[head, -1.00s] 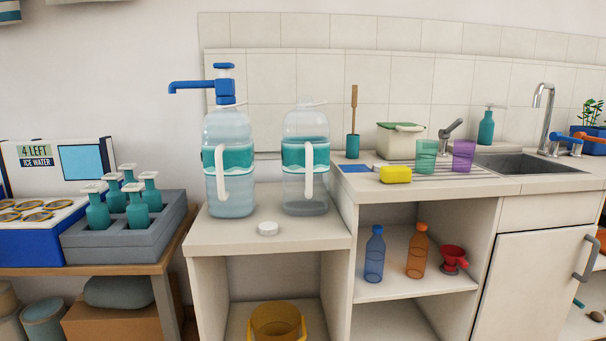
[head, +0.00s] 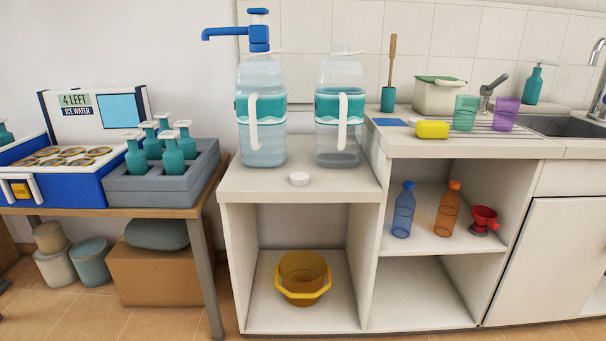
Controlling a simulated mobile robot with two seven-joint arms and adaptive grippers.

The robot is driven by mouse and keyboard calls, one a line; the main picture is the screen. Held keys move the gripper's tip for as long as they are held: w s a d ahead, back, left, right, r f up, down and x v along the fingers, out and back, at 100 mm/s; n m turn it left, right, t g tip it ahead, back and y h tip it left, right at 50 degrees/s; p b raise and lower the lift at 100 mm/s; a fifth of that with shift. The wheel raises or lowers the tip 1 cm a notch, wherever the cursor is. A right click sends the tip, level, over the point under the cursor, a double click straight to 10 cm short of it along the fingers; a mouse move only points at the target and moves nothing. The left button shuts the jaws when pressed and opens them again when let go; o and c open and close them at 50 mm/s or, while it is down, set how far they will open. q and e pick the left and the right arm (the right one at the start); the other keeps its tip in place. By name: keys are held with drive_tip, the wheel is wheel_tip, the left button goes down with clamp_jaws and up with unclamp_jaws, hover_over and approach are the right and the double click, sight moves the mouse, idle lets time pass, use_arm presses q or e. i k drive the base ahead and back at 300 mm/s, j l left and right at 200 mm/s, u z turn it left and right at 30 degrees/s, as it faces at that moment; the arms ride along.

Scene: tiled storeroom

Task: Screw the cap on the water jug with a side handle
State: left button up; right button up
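Two large clear water jugs with teal labels and white side handles stand upright on the low white counter. The left jug (head: 262,150) has a blue pump (head: 258,38) with a spout pointing left on its top. The right jug (head: 326,146) has no pump; its neck is pale and I cannot tell clearly what is on its mouth. A small white round cap (head: 299,179) lies on the counter in front of the jugs, apart from both. Neither of my grippers is in view.
The low counter (head: 240,184) has free room around the cap. A yellow bucket (head: 303,276) sits on the shelf below. A grey crate of teal pump bottles (head: 160,186) and a blue ice box (head: 78,186) stand left. The higher sink counter (head: 385,147) adjoins on the right.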

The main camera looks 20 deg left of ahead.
sight(339, 97)
drive_tip(key=i+l+u, duration=0.15)
drive_tip(key=i+l, duration=0.15)
drive_tip(key=i+l+u, duration=0.1)
drive_tip(key=i+l, duration=0.2)
drive_tip(key=l, duration=0.15)
drive_tip(key=i+l+u, duration=0.15)
drive_tip(key=l, duration=0.3)
drive_tip(key=i, duration=0.1)
